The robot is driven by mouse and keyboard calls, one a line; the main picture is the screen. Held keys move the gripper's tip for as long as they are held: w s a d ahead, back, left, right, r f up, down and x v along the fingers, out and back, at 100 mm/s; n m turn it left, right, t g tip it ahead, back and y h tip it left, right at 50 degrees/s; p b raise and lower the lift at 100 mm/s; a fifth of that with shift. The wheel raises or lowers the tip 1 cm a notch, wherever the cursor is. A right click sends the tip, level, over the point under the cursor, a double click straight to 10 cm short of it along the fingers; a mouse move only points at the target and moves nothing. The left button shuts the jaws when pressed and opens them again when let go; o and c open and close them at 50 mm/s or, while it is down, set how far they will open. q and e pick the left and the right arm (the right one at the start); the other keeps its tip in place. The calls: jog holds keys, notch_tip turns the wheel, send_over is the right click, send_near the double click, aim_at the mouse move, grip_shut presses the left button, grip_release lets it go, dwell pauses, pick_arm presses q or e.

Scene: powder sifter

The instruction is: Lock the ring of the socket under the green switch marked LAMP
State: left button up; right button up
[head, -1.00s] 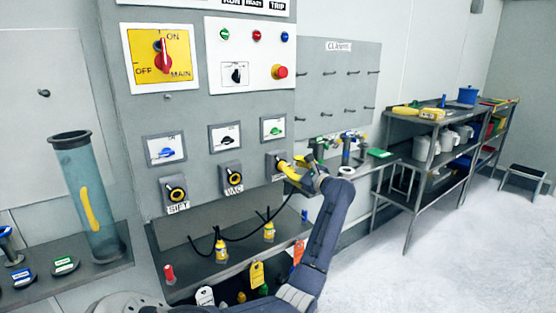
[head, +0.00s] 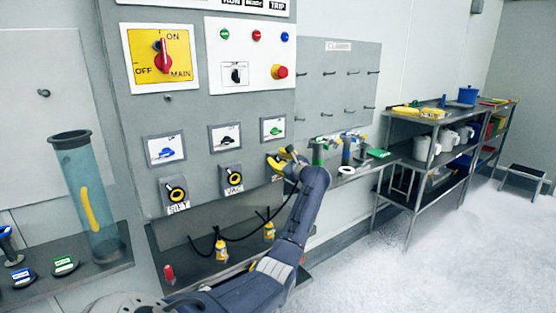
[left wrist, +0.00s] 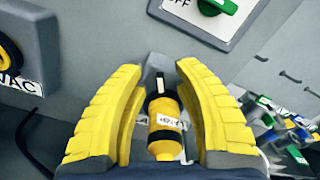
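The green switch (head: 273,129) is on the panel at the right of a row of three; its green knob (left wrist: 218,6) shows at the top of the left wrist view. Below it is a grey socket (left wrist: 156,64) with a yellow plug (left wrist: 164,132) in it, standing out toward me. A dark collar (left wrist: 160,97) with a white mark above it sits where plug and socket meet. The plug's small label is unreadable. My left gripper (head: 284,157) is at this socket, its yellow fingers (left wrist: 160,108) spread on both sides of the plug, apparently not touching it. My right gripper is not in view.
Two other sockets with yellow rings (head: 177,192) (head: 232,180) sit to the left. Yellow plugs on black cables (head: 221,250) stand on the shelf below. A bench with bottles (head: 319,152) is close to the right of my gripper.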

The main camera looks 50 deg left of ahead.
pick_arm(q)
grip_shut()
dwell(0.4)
jog(key=shift+w+r, duration=0.1)
jog(key=m, duration=0.1)
jog(key=w+m, duration=0.1)
jog(key=m, duration=0.1)
jog(key=shift+d+r, duration=0.1)
jog(key=shift+r, duration=0.1)
jog(key=m, duration=0.2)
jog(key=w+m, duration=0.1)
jog(key=shift+w+m, duration=0.3)
jog(key=shift+m, duration=0.1)
jog(key=shift+w+d+f+m, duration=0.1)
jog(key=shift+w+m, duration=0.2)
jog(key=shift+m, duration=0.55)
jog(key=shift+w+f+m, duration=0.1)
jog(key=shift+w+m, duration=0.25)
jog(key=shift+m, duration=0.45)
jog(key=shift+w+d+m, duration=0.1)
jog(key=shift+w+m, duration=0.2)
jog(key=shift+m, duration=0.55)
